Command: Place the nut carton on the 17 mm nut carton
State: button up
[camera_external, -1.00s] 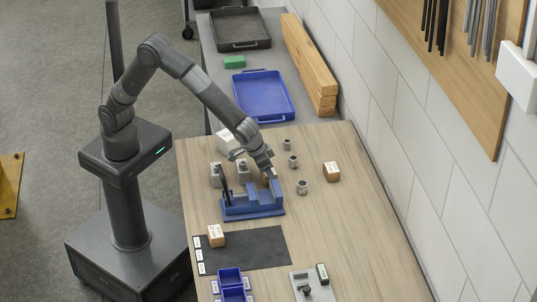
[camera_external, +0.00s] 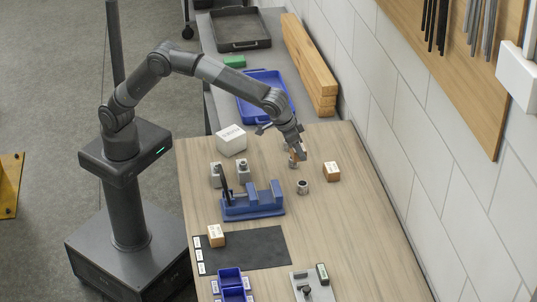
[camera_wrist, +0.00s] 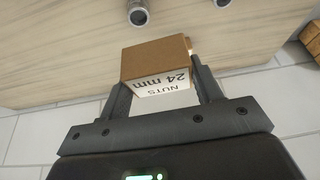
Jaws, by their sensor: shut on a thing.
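My gripper (camera_external: 297,155) is shut on a brown nut carton, whose white label reads "NUTS 24 mm" in the wrist view (camera_wrist: 157,65). It holds the carton over the far part of the wooden table. A third carton (camera_external: 216,236) stands on the dark mat. The labels of these two are too small to read, so I cannot tell which is 17 mm.
A blue fixture (camera_external: 253,204) stands left of my gripper, with grey metal parts (camera_external: 216,175) behind it. A grey cylinder (camera_external: 303,187) stands just below my gripper in the picture. A white box (camera_external: 231,139) is farther back.

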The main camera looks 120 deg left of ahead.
jog(key=w+r, duration=0.2)
jog(key=w, duration=0.2)
send_over(335, 166)
jog(key=s+d, duration=0.1)
jog(key=shift+m, duration=0.3)
notch_tip(335, 166, down, 8)
jog(key=shift+s+d+r, duration=0.1)
jog(key=shift+r, duration=0.15)
jog(key=shift+f, duration=1.95)
jog(key=shift+f, duration=0.15)
jog(key=o, duration=1.1)
jog(key=shift+o, duration=0.2)
